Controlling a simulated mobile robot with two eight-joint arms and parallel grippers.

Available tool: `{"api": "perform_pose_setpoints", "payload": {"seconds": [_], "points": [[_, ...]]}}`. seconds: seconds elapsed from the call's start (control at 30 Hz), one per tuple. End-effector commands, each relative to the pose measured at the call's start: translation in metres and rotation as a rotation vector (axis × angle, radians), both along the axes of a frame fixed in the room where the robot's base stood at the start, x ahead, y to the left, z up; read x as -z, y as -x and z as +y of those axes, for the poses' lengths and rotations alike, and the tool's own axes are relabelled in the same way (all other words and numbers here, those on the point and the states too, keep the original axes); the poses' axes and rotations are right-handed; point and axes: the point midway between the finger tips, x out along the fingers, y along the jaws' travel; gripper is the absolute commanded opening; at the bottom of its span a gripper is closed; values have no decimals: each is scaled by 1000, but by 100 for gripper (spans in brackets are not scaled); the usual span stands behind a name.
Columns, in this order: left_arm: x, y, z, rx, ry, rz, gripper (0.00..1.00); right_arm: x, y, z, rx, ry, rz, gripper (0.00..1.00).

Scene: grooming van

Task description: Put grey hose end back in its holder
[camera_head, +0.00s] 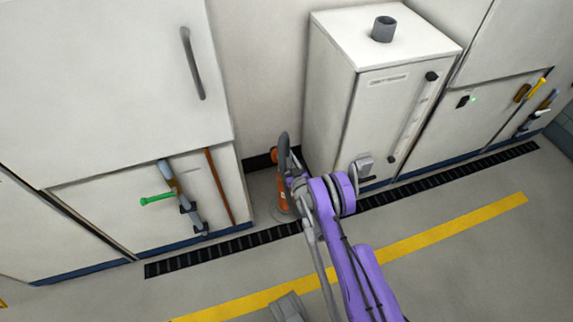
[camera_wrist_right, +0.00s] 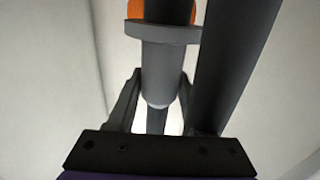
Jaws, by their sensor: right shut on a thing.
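In the right wrist view, my right gripper (camera_wrist_right: 160,98) is shut on a grey hose end (camera_wrist_right: 158,75), a cylinder with a wide collar between the two fingers. A dark upright part with orange (camera_wrist_right: 134,9) at its sides shows beyond the collar. A thick dark tube (camera_wrist_right: 235,60) runs close beside the right finger. In the head view, my purple right arm reaches to a dark grey curved tube (camera_head: 283,148) and an orange upright body (camera_head: 283,190) by the wall. My wrist hides the grasp there. I cannot tell which part is the holder. My left gripper is out of view.
A white cabinet (camera_head: 335,75) with a short grey pipe (camera_head: 383,29) on top stands right of the orange body. Left is a white locker (camera_head: 110,80) with a clipped tool and green handle (camera_head: 157,199). A dark floor grating (camera_head: 220,250) runs along the cabinets.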

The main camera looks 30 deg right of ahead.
Motion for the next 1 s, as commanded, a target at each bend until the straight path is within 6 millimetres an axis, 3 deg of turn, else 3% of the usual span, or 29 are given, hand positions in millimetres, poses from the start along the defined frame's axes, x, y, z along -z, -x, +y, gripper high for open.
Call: {"api": "perform_pose_setpoints", "payload": {"seconds": [0.1,0.5,0.77,1.0], "points": [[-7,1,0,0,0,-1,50,-23,0,0,0,0,-1,0],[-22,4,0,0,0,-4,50,-61,0,0,0,1,-1,0],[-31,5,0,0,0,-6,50,-80,0,0,0,0,-1,0],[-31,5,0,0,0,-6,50,-81,0,0,0,0,-1,0]]}}
